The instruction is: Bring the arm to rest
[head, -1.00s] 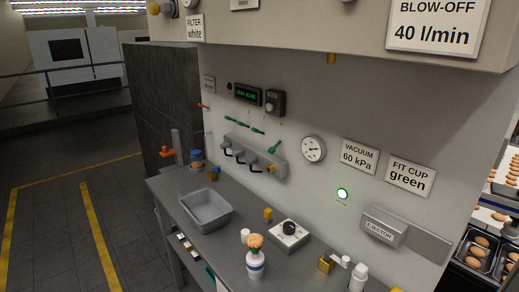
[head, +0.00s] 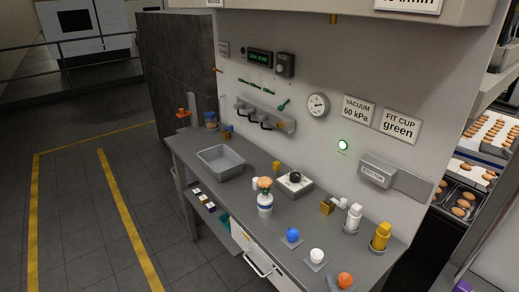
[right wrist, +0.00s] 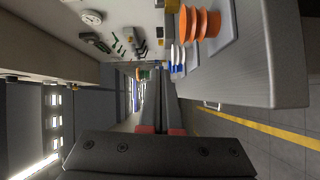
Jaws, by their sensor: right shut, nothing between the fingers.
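My right gripper (right wrist: 159,98) shows in the right wrist view, its two dark fingers with red pads at their base lying together, empty. It is off the bench (head: 236,193), in the open space beside the bench edge. The orange suction cup (right wrist: 207,24) stands nearest to it at the edge of the picture's top, on a small plate. In the head view I cannot make out either gripper clearly, and the left one is not seen.
A drawer (head: 262,262) is below. Floor at left is clear.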

